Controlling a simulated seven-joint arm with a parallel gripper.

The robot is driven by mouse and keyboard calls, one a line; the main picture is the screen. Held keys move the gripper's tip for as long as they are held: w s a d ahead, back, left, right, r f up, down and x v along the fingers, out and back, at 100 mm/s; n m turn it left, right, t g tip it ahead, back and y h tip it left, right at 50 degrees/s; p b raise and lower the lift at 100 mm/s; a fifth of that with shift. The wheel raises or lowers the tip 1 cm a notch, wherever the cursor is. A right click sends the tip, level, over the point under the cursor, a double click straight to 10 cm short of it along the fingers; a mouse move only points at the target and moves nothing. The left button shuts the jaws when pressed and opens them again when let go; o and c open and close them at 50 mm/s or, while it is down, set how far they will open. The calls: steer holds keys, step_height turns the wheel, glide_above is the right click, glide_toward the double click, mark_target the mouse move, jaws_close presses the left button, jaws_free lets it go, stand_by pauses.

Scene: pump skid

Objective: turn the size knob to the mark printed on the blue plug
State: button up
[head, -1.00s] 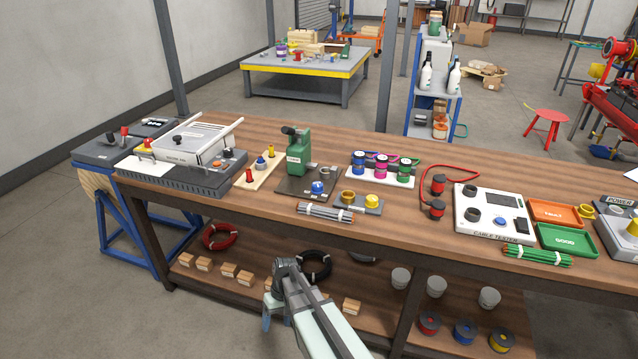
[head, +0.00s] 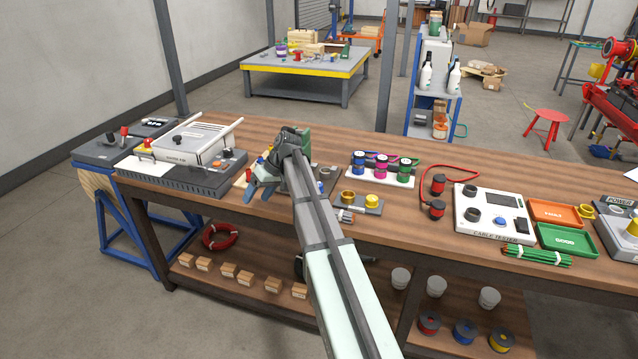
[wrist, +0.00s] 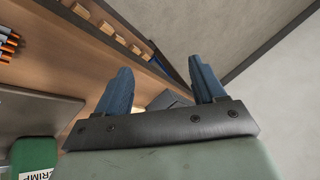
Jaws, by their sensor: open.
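My gripper (head: 259,193) is over the bench near the green crimp machine, its blue fingers pointing down and to the left. In the wrist view my gripper (wrist: 160,66) shows two blue fingers apart, with nothing between them. The green crimp machine (head: 306,142) is mostly hidden behind my arm. Its green body (wrist: 35,155), with part of the word CRIMP, also shows at the lower left of the wrist view. A blue plug (head: 261,161) on the wooden board is partly covered by my gripper. I cannot read its mark. The size knob cannot be made out.
A white-topped unit (head: 190,142) stands left of my gripper. A rack of coloured spools (head: 381,170) and a small block with yellow and brass cups (head: 360,202) stand to the right. A cable bundle (wrist: 8,44) shows in the wrist view. The cable tester (head: 494,212) is further right.

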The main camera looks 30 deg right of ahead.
steer(key=w+d+r+n+t, duration=0.1)
steer(key=w+d+r, duration=0.2)
steer(key=d+r, duration=0.6)
steer(key=s+d+f+n+h, duration=0.1)
steer(key=s+d+h, duration=0.1)
steer(key=d, duration=0.7)
steer(key=s+d+f+n+h, duration=0.1)
steer(key=d, duration=0.8)
steer(key=x, duration=1.3)
steer(key=shift+w+a, duration=0.1)
steer(key=shift+w, duration=0.1)
steer(key=shift+c, duration=0.4)
steer(key=c, duration=1)
